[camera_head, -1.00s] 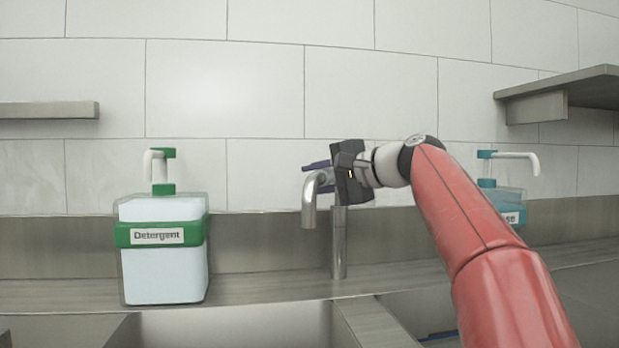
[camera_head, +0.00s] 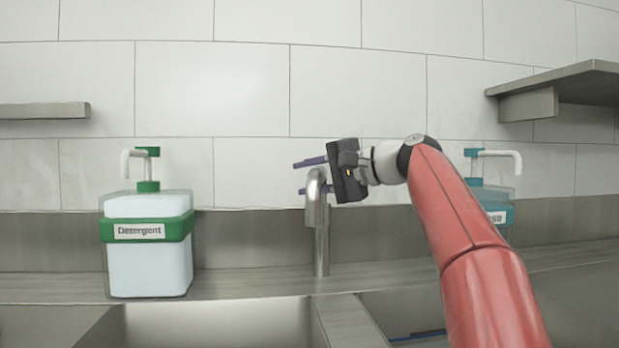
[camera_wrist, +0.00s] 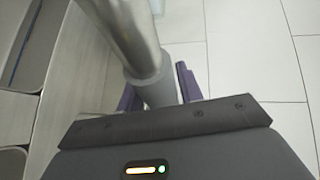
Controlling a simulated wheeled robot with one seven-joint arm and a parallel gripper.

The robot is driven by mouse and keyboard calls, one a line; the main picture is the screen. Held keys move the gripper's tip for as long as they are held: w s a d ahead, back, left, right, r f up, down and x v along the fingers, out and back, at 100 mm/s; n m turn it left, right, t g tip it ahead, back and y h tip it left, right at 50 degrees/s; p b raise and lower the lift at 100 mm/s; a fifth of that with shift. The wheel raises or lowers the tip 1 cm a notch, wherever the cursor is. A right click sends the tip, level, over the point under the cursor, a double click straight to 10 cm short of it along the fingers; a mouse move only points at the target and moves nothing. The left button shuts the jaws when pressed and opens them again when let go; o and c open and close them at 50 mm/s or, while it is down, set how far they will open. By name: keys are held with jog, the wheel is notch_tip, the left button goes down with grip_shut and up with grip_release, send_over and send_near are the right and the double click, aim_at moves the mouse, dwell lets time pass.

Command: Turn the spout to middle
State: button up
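The spout (camera_head: 316,190) is a metal tube curving over from a post behind the sink. Its outlet points toward the head camera, slightly left of the post. My gripper (camera_head: 306,176) is at the top of the spout, coming from the right. Its two purple fingers are spread apart, one above the other in the head view, and extend left past the spout. In the wrist view the tube (camera_wrist: 150,75) shows between the fingers (camera_wrist: 158,90). Whether a finger touches it is unclear.
A detergent bottle (camera_head: 150,265) with a green band stands at the left, and a teal bottle (camera_head: 497,213) partly behind my arm at the right. Sink basins lie in front, split by a divider (camera_head: 349,322). Shelves (camera_head: 560,88) (camera_head: 45,110) are on the tiled wall.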

jog(key=shift+o, duration=1.2)
jog(key=v, duration=0.7)
jog(key=shift+s+d, duration=0.25)
jog(key=shift+d, duration=0.05)
